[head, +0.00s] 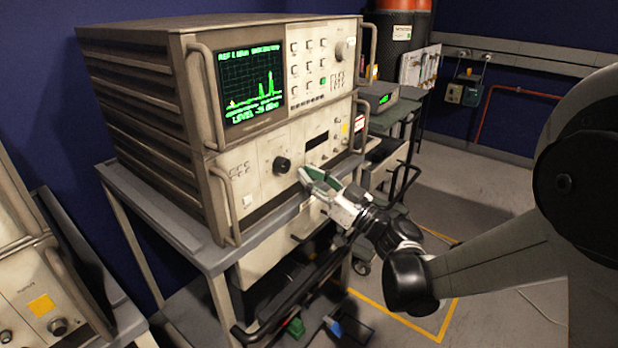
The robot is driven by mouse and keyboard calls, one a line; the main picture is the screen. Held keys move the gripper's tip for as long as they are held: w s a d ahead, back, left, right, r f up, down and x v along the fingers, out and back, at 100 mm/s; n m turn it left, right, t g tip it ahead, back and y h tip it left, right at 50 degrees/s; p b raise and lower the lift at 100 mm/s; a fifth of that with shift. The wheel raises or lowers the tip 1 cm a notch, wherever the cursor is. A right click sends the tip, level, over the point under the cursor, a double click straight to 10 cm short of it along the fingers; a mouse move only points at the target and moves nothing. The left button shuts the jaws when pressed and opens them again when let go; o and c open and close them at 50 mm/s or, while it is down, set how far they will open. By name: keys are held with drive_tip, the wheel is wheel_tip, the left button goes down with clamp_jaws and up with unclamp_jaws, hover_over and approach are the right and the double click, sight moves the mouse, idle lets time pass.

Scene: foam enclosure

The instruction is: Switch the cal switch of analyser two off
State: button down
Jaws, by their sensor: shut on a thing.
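An analyser stack (250,160) stands on a grey cart, with a lit green screen (249,88) in its upper unit. Its lower unit's front panel (262,175) has a black round knob (281,164) and small controls. My gripper (316,184) is at the lower middle of this panel, right of and below the knob. Its fingers look shut on a small part at the panel, which they hide. I cannot read a cal label or the switch's position. No label showing which analyser this is can be read.
The cart's grey top (185,232) has an edge just below the panel. Another instrument (45,300) stands at the lower left. A second cart with a small display unit (382,97) is behind at the right. Open floor (480,190) lies to the right.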

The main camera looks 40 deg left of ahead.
drive_tip(key=c, duration=1.8)
unclamp_jaws()
drive_tip(key=shift+c, duration=0.2)
drive_tip(key=v, duration=1.2)
